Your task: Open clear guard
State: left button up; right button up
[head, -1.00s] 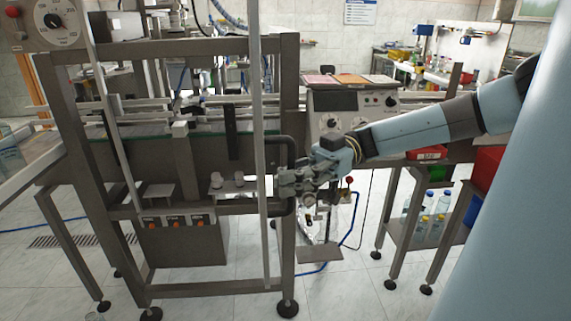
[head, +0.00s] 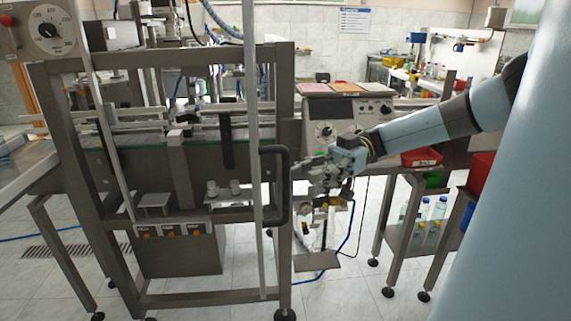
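The clear guard's see-through pane is hard to make out. Its pale upright edge bar (head: 252,120) stands across the front of the machine frame. The dark D-shaped handle (head: 286,188) sits on the right side of that bar. The guard appears to be closed. My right gripper (head: 298,172) comes in from the right with its fingers pointing left. It is just right of the handle and does not hold it. Its fingers look spread and empty. My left gripper is not in view.
A control box (head: 345,108) with dials stands behind my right wrist. A side table (head: 402,245) with bottles and a red bin (head: 421,157) is to the right. White caps (head: 234,186) stand on a small ledge inside the machine. Open floor lies in front.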

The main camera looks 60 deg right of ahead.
jog(key=v, duration=0.5)
jog(key=shift+s+d, duration=0.1)
jog(key=shift+d, duration=0.3)
